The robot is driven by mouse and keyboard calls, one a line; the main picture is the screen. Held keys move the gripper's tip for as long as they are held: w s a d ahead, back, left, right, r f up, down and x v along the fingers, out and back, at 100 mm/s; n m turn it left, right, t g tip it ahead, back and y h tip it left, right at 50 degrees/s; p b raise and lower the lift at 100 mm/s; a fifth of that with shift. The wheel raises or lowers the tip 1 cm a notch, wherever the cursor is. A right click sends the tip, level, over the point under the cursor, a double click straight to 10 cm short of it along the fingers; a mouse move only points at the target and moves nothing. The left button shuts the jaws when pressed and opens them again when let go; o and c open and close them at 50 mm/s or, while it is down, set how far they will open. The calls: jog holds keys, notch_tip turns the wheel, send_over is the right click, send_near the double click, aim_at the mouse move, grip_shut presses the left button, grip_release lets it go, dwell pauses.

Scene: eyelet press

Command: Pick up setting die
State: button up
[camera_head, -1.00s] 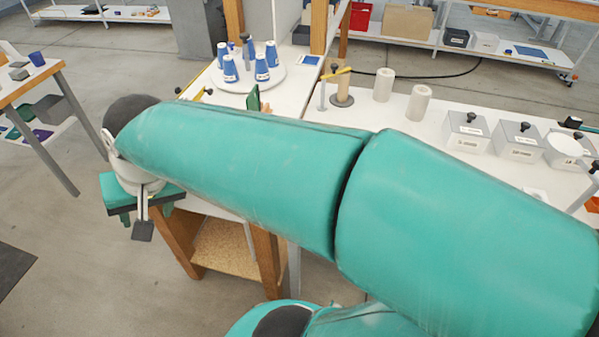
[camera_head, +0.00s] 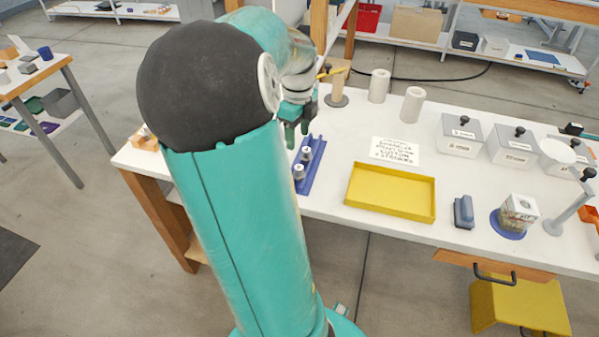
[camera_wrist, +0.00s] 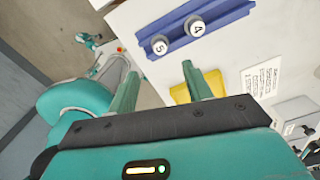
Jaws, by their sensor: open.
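Two grey dies with white numbered tops stand in a blue rack (camera_head: 316,164) near the table's front edge. In the wrist view they are the die marked 4 (camera_wrist: 196,25) and the die marked 5 (camera_wrist: 160,45), on the same blue rack (camera_wrist: 236,12). In the head view they are small grey pieces (camera_head: 299,171) whose numbers are too small to read. My gripper (camera_head: 297,128) is just behind the rack in the head view, apart from the dies. In the wrist view its two green fingers (camera_wrist: 158,84) are spread with nothing between them. Other rack slots may be hidden by my arm.
A yellow tray (camera_head: 391,192) lies right of the rack, with a printed card (camera_head: 396,151) behind it. Grey lidded boxes (camera_head: 461,135) and pale cylinders (camera_head: 411,105) stand farther back. A wooden post (camera_head: 338,88) stands near my gripper. My arm hides the table's left part.

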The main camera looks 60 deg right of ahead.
send_over(299, 167)
jog(key=f, duration=0.5)
jog(key=shift+w, duration=0.2)
jog(key=shift+s+f, duration=0.2)
jog(key=shift+f, duration=2.85)
grip_shut()
